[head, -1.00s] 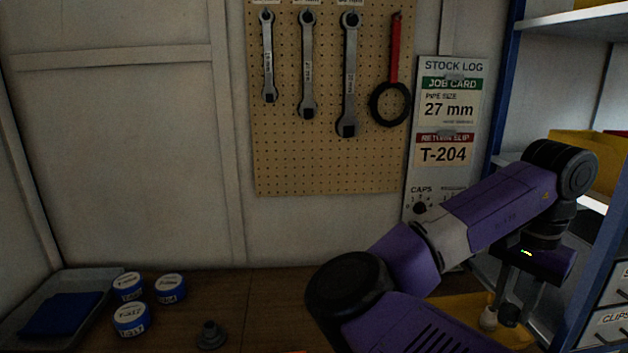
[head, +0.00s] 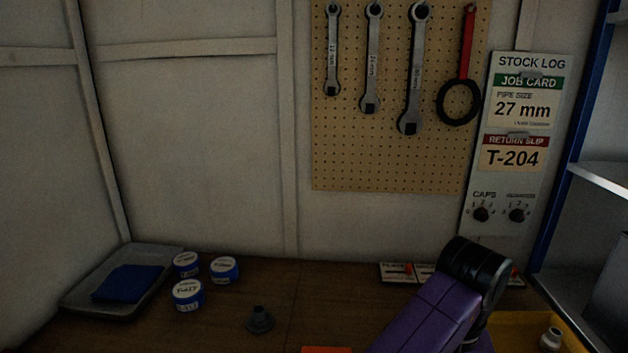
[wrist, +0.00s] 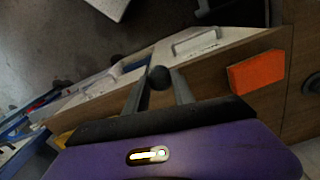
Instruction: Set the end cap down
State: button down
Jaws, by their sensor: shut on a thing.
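My gripper (wrist: 160,88) is shut on a small dark round thing, which I take to be the end cap (wrist: 159,76), at its fingertips in the wrist view. Only its rounded dark face shows, and its shape beyond that is hidden. It is held above a scene of drawer fronts and the wooden bench edge. In the head view my gripper is out of sight; only my purple arm shows at the lower right. A dark grey flanged fitting (head: 260,320) stands on the bench (head: 340,300).
Several blue-and-white tins (head: 188,295) and a grey tray (head: 75,300) with a blue cloth (head: 128,284) are at the left. An orange block (wrist: 257,72) lies on the wood. A yellow bin (head: 510,325) with a pale fitting (head: 550,339) is at the right.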

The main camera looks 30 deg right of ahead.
jog(key=w+a+f+n, duration=0.4)
jog(key=a+f, duration=0.1)
jog(key=a, duration=0.2)
jog(key=w+a+f+n, duration=0.4)
jog(key=a+f, duration=0.1)
jog(key=a, duration=0.3)
jog(key=shift+a, duration=0.25)
jog(key=shift+s+f, duration=0.1)
